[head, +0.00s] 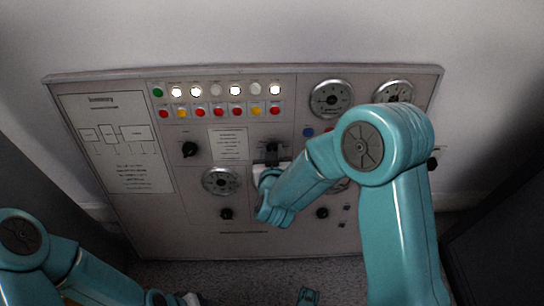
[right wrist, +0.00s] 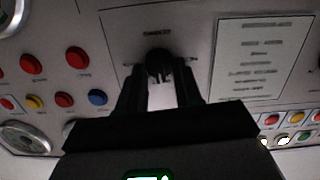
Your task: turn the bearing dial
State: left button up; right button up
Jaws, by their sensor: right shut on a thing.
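A black dial knob (head: 272,149) sits on the upright grey panel, right of a small text placard. In the right wrist view the knob (right wrist: 159,62) is between the two black fingers of my right gripper (right wrist: 160,78). The gripper is shut on it; the label by the knob is too small to read, so I cannot tell if it names the bearing. In the head view my right gripper (head: 271,162) is partly hidden by its own arm. My left arm is at the lower left, its gripper barely showing at the bottom edge.
The panel (head: 150,225) also carries another black knob (head: 189,149), round gauges (head: 331,98), rows of coloured lights and buttons (head: 217,111), and smaller lower knobs (head: 227,213). The placard (right wrist: 262,55) is beside the held knob. Dark surfaces stand at both sides.

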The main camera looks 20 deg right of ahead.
jog(key=shift+m, duration=0.5)
jog(key=o, duration=1)
jog(key=p+v, duration=0.6)
jog(key=v, duration=0.6)
jog(key=shift+d, duration=0.1)
